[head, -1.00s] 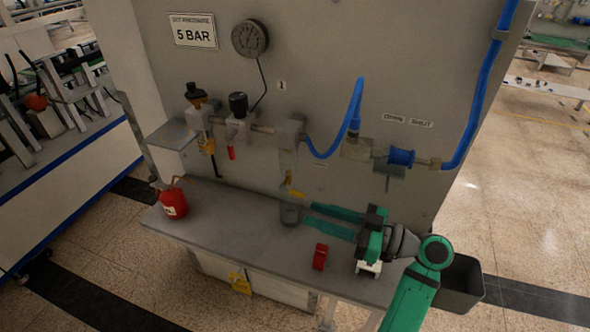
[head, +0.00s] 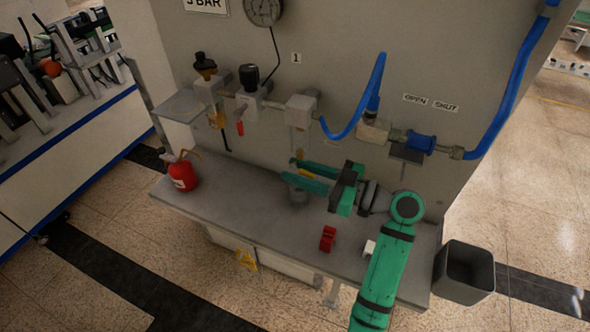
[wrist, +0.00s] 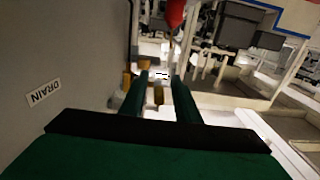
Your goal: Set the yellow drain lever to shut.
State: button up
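The yellow drain lever (head: 299,155) shows as a small yellow piece below the grey block valve on the wall panel, partly hidden by my fingers. Its exact angle cannot be told. My gripper (head: 290,168) reaches in from the right, its two green fingers apart, with the tips at or just beside the lever. I cannot tell whether they touch it. In the wrist view the fingers of my gripper (wrist: 163,78) are parted, with yellowish parts near the left finger; which of them is the lever is unclear. A DRAIN label (wrist: 43,93) is on the wall at left.
A grey bench (head: 235,205) runs below, with a red can (head: 183,174), a red block (head: 328,238) and a round grey cup (head: 298,190). A blue hose (head: 375,90) and an OPEN/SHUT-labelled valve (head: 421,142) are to the right. A grey bin (head: 463,272) stands at the right.

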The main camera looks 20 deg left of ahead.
jog(key=shift+a, duration=0.45)
grip_shut()
jog(key=shift+h, duration=0.9)
grip_release()
jog(key=shift+d, duration=0.1)
